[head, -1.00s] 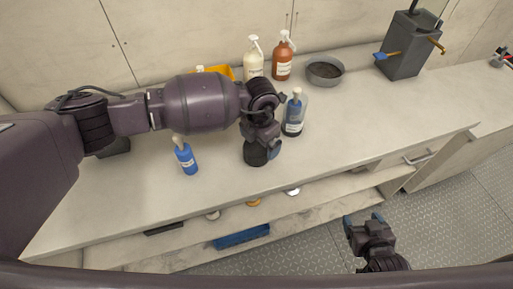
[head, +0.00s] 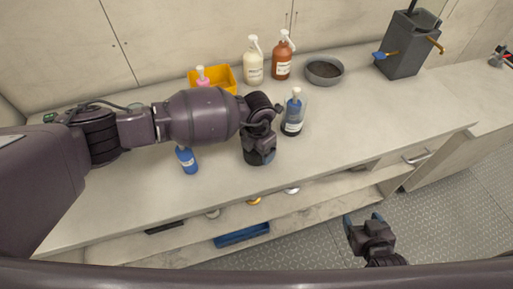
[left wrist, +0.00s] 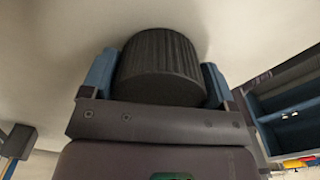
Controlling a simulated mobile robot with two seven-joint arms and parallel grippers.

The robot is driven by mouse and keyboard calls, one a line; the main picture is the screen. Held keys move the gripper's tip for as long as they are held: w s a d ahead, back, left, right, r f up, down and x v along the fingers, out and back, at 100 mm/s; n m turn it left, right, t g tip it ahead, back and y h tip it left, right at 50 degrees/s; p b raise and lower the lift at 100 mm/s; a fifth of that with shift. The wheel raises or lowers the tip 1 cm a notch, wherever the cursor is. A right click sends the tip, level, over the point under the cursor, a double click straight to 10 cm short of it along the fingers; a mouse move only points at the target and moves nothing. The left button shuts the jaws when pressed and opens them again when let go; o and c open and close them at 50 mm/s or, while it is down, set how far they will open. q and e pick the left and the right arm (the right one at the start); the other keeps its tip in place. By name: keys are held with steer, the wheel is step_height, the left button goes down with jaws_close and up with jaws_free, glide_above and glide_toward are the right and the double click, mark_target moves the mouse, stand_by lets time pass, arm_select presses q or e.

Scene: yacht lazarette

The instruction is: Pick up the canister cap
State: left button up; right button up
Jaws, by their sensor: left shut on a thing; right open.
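The canister cap (left wrist: 158,72) is a black ribbed cylinder. In the left wrist view it sits between the two blue fingertips of my left gripper (left wrist: 160,80), which is shut on it. In the head view my left gripper (head: 262,150) is over the pale counter, and the dark cap (head: 251,158) is largely hidden beneath it. I cannot tell whether the cap touches the counter. My right gripper (head: 362,219) is open and empty, in front of the counter over the metal floor.
Behind are a yellow bin (head: 226,74), white (head: 253,62) and brown (head: 282,60) bottles and a grey bowl (head: 324,71).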

arm_select(q)
steer(key=shift+r, duration=0.15)
step_height(320, 180, up, 20)
steer(key=b, duration=0.1)
steer(key=shift+b, duration=0.35)
arm_select(e)
steer(key=shift+w+a+f, duration=0.1)
steer(key=shift+w+f, duration=0.2)
steer(key=shift+w, duration=0.15)
arm_select(q)
steer(key=shift+a+f, duration=0.1)
steer(key=shift+f, duration=0.1)
arm_select(e)
steer(key=shift+s+f, duration=0.15)
